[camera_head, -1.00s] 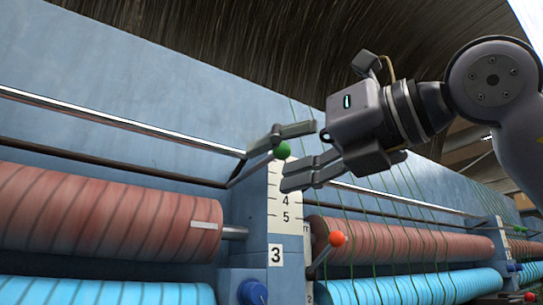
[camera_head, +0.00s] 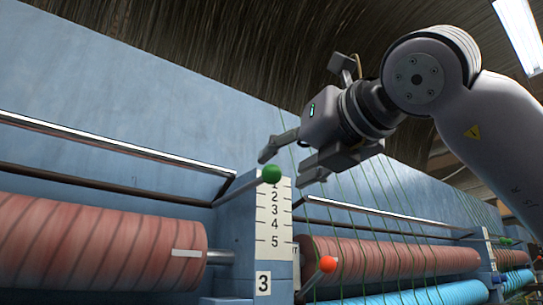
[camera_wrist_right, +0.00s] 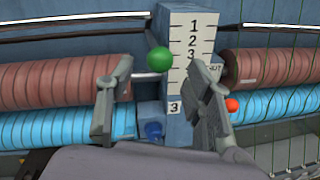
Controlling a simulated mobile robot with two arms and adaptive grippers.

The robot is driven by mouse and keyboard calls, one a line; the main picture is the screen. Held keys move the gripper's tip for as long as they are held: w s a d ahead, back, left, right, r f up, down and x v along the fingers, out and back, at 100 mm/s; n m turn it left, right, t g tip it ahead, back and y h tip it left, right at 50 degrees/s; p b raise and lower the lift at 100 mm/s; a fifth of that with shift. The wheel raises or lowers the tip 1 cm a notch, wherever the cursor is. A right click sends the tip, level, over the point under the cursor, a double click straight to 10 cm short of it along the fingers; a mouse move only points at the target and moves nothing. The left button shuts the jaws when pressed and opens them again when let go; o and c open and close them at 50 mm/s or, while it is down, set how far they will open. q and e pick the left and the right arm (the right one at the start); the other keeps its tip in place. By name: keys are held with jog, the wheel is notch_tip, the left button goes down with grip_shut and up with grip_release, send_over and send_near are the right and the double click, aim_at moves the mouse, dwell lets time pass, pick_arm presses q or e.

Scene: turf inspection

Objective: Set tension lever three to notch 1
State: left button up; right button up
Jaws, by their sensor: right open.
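Tension lever three is a dark rod with a green ball knob (camera_head: 271,174), level with the 1 mark at the top of the white number scale (camera_head: 274,220). The knob partly covers the top of the scale in the head view. A plate marked 3 (camera_head: 263,283) sits below the scale. My right gripper (camera_head: 283,168) is open and empty, up beside the knob and apart from it. In the right wrist view, the green knob (camera_wrist_right: 159,59) shows ahead between the spread fingers, left of the 1, 2, 3 marks. My left gripper is not in view.
A red-orange knob (camera_head: 327,264) on another lever sits right of the scale post. Red yarn rollers (camera_head: 90,245) and blue rollers (camera_head: 440,292) flank the post. Green threads (camera_head: 350,215) hang close by my right gripper.

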aim_at(277, 169)
jog(key=p+x, duration=0.2)
jog(key=x, duration=0.2)
jog(key=shift+w+a+r, duration=0.1)
jog(key=shift+w+a, duration=0.05)
jog(key=shift+w, duration=0.1)
jog(key=shift+w+a, duration=0.3)
jog(key=shift+w, duration=0.25)
jog(key=shift+c, duration=0.2)
grip_shut()
